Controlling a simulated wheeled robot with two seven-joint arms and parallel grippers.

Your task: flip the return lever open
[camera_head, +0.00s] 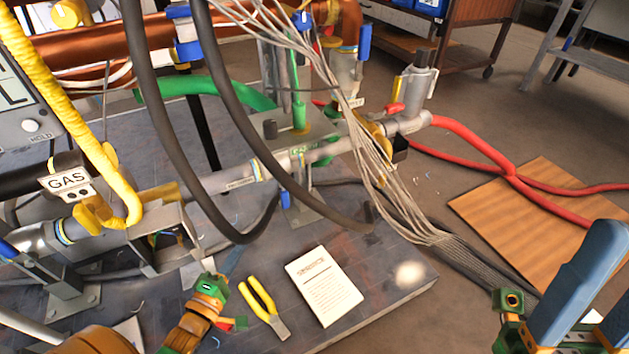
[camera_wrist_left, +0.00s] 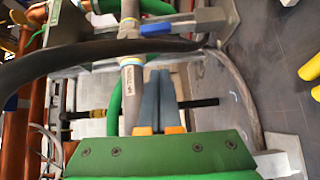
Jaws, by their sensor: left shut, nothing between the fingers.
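A pipe with a small label (camera_head: 240,183) runs across the bench, its lettering too small to read for certain. A blue lever (camera_head: 285,198) hangs below this pipe, just right of the label. In the left wrist view the blue lever (camera_wrist_left: 170,28) sticks out crosswise to the pipe (camera_wrist_left: 131,70). I cannot read that it is the return lever. My left gripper (camera_head: 232,260) is low over the bench, below and left of the lever. Its blue fingers (camera_wrist_left: 157,98) are shut and empty, beside the pipe and apart from the lever. My right gripper (camera_head: 590,285) is open and empty at lower right.
Black hoses (camera_head: 240,130) and a bundle of grey cables (camera_head: 345,85) hang in front of the pipes. A red lever (camera_head: 395,108) sits farther right. Yellow pliers (camera_head: 262,305) and a paper sheet (camera_head: 323,285) lie on the bench. A wooden board (camera_head: 540,215) lies on the floor.

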